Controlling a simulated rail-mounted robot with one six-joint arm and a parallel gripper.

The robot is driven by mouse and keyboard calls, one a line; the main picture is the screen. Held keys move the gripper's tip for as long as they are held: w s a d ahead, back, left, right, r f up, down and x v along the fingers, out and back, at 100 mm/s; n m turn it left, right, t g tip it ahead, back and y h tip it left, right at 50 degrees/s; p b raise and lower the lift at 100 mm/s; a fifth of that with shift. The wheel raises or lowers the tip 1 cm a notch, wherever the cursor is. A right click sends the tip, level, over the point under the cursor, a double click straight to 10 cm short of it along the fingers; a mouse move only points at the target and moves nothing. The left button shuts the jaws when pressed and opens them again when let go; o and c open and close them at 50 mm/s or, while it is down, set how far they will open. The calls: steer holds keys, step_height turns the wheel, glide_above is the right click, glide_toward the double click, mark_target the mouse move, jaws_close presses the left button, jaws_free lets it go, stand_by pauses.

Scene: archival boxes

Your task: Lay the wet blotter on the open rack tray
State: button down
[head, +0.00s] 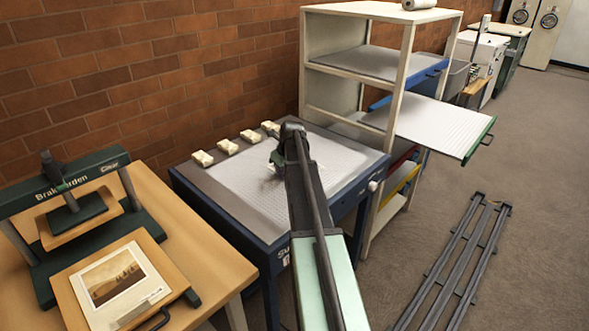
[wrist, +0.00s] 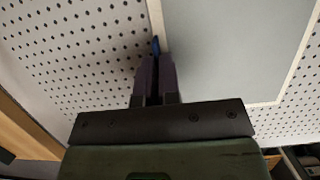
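The blotter looks like a pale grey sheet with a cream border (wrist: 225,50), lying flat on a perforated table top. In the head view the pale sheet (head: 240,185) lies on the blue-framed table. A small blue tab (wrist: 155,45) shows at its left border, at my fingertips. My gripper (wrist: 157,65) is low over the table, its dark fingers close together around or just short of the tab; whether they grip it I cannot tell. In the head view my arm partly hides the gripper (head: 277,158). The open rack tray (head: 440,125), with a green front, sticks out of the cream rack, its surface bare.
The rack (head: 402,65) stands right behind the table, with another blue-edged tray (head: 385,62) above. Several small pale blocks (head: 228,147) line the table's back edge. A press (head: 70,195) and a framed picture board (head: 118,280) occupy the wooden bench at left. Rails (head: 455,260) lie on the floor.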

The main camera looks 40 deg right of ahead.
steer(key=shift+r, duration=0.1)
step_height(320, 180, up, 20)
steer(key=p, duration=2)
steer(key=shift+d, duration=0.1)
